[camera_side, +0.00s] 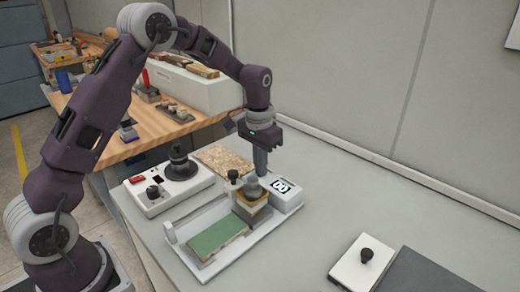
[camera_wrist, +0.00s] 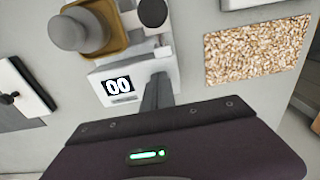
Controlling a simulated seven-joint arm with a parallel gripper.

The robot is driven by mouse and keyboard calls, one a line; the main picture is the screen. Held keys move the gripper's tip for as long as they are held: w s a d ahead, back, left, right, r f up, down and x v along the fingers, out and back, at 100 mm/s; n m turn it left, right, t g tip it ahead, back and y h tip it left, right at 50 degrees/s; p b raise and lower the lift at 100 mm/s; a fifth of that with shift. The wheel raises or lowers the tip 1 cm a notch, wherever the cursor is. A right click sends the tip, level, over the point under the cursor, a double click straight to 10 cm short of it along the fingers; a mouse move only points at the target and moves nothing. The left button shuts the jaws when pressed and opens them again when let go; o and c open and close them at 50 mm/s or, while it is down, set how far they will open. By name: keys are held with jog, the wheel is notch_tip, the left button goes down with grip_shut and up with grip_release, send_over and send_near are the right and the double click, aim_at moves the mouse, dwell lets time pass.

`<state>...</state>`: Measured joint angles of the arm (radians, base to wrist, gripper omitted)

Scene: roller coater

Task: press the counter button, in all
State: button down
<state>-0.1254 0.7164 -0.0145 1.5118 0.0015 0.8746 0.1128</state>
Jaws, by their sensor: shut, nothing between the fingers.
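The counter is a white box (camera_side: 290,200) at the right end of the white coater base; its display (camera_side: 281,187) reads 00. In the wrist view the counter (camera_wrist: 140,68) and its display (camera_wrist: 118,86) lie just left of my fingertips. My gripper (camera_side: 261,172) is shut and empty, pointing down by the counter's back-left side, close behind the grey knob. In the wrist view my gripper (camera_wrist: 160,78) overlaps the counter's right part. I cannot tell whether it touches. I cannot make out the counter button; my fingers may hide it.
A grey knob (camera_side: 252,183) on a tan block and a black knob (camera_side: 232,175) stand left of the counter. A green plate (camera_side: 216,236) lies on the base. A white device with a black dial (camera_side: 180,165) is left; a speckled board (camera_wrist: 258,48) lies behind.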

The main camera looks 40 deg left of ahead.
notch_tip(320, 180, up, 14)
jog(key=shift+s, duration=0.25)
dwell(0.6)
jog(key=s+d+r+t, duration=0.15)
jog(key=s+r, duration=0.25)
jog(key=s, duration=0.4)
jog(key=s+d+r+t, duration=0.15)
jog(key=s+r, duration=0.25)
jog(key=s, duration=0.4)
jog(key=s+d+f+t, duration=0.1)
jog(key=s+f, duration=0.1)
jog(key=s, duration=0.5)
jog(key=s+d+f+t, duration=0.1)
jog(key=s+f, duration=0.2)
jog(key=s, duration=0.5)
jog(key=shift+f, duration=0.2)
